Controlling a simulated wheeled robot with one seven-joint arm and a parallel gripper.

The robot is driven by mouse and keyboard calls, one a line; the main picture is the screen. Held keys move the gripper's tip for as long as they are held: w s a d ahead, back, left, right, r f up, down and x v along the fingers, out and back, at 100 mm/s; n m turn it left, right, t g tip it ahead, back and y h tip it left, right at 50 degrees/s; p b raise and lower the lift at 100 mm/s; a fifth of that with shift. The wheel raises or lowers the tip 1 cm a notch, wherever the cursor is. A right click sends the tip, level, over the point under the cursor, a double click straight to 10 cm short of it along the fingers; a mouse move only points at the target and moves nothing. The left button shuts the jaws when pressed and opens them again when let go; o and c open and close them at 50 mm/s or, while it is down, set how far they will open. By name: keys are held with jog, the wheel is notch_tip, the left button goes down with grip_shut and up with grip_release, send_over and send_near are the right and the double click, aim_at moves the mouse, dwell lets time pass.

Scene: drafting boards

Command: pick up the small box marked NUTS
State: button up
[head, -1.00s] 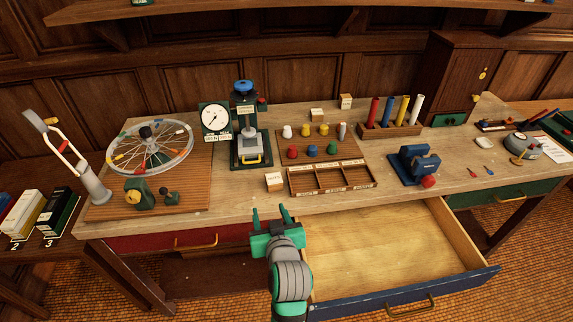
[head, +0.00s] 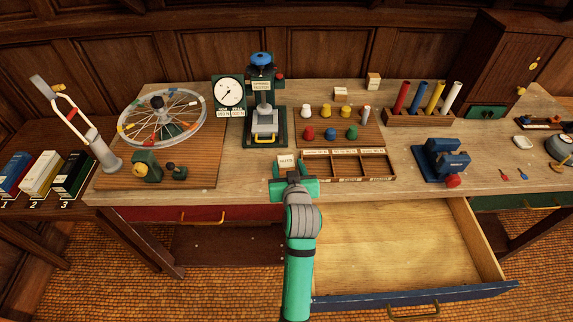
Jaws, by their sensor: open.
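A small pale wooden box (head: 287,160) stands near the front edge of the workbench, left of the divided tray. Its white label seems to read NUTS, but the print is very small. My gripper (head: 288,170) is open at the near side of this box, with one finger towards each side of it. The gripper hides the box's lower front. I cannot tell whether the fingers touch it. Two similar small boxes stand farther back, one pale box (head: 340,94) and another (head: 373,81); their labels are not legible.
The divided wooden tray (head: 347,153) is close to the gripper's right. A green press (head: 264,120) stands behind to the left, and a board with coloured knobs (head: 345,114) behind to the right. An open, empty drawer (head: 400,245) juts out below the bench.

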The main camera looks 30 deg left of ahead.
aim_at(286, 160)
jog(key=x, duration=0.4)
jog(key=shift+w+a, duration=0.1)
jog(key=c, duration=0.8)
jog(key=shift+c, duration=0.2)
jog(key=shift+r, duration=0.1)
